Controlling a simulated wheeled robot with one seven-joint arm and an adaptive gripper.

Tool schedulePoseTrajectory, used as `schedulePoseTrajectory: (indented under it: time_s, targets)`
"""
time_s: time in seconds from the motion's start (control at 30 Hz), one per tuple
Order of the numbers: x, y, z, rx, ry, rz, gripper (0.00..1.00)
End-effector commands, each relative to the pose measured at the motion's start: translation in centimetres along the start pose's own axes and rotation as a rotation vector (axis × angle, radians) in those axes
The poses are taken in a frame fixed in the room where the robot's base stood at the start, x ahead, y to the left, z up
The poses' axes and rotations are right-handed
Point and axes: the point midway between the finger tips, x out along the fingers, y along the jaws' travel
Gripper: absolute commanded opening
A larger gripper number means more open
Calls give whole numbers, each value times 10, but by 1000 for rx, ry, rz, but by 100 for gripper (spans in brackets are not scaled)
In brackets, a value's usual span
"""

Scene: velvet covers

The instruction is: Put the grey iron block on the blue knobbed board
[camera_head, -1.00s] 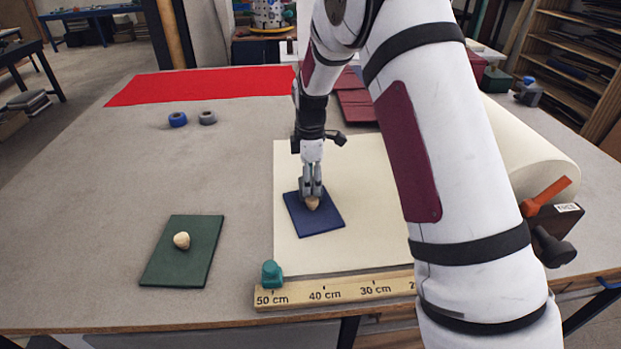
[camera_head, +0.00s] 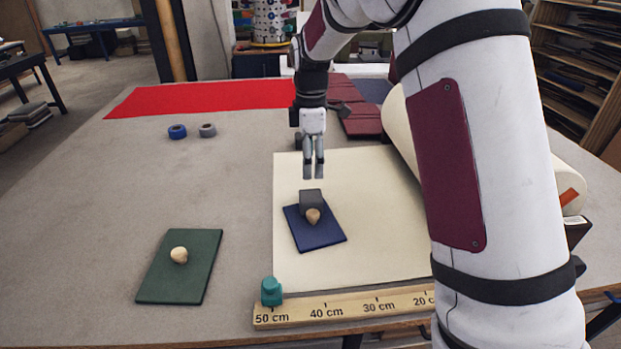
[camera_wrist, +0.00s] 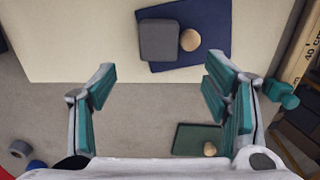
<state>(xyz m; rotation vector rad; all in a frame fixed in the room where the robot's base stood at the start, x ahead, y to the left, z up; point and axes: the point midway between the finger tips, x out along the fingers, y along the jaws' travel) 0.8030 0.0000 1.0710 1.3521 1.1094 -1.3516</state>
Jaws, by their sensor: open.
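The grey iron block (camera_head: 311,199) rests at the far side of the blue board (camera_head: 318,238), right behind its pale wooden knob (camera_head: 314,216). In the wrist view the block (camera_wrist: 160,40) overlaps the edge of the blue board (camera_wrist: 216,18), beside the round knob (camera_wrist: 190,40). Whether part of it overhangs the board's edge is hard to tell. My gripper (camera_head: 314,176) is above and behind the block, apart from it. In the wrist view its teal-padded fingers (camera_wrist: 160,85) are spread wide with nothing between them.
A green knobbed board (camera_head: 190,280) lies at the left. Cream paper (camera_head: 375,245) lies under the blue board. A wooden ruler (camera_head: 345,307) and teal weight (camera_head: 271,291) are at the front. Blue and grey tape rolls (camera_head: 177,131) sit near red cloth (camera_head: 215,96). The left tabletop is mostly clear.

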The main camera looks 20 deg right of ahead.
Motion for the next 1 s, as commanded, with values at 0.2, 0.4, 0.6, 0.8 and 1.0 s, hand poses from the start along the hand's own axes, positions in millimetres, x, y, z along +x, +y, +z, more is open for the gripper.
schedulePoseTrajectory:
  time_s: [0.2, 0.4, 0.6, 0.8, 1.0]
  targets:
    - [-22, 0, 0, 1, 0, 1, 70]
    - [-30, -4, 1, 17, 2, 5, 70]
    - [-72, -42, 10, 187, 23, 60, 70]
    - [-117, -109, 24, 461, 69, 132, 70]
    - [-141, -180, 38, 732, 132, 197, 70]
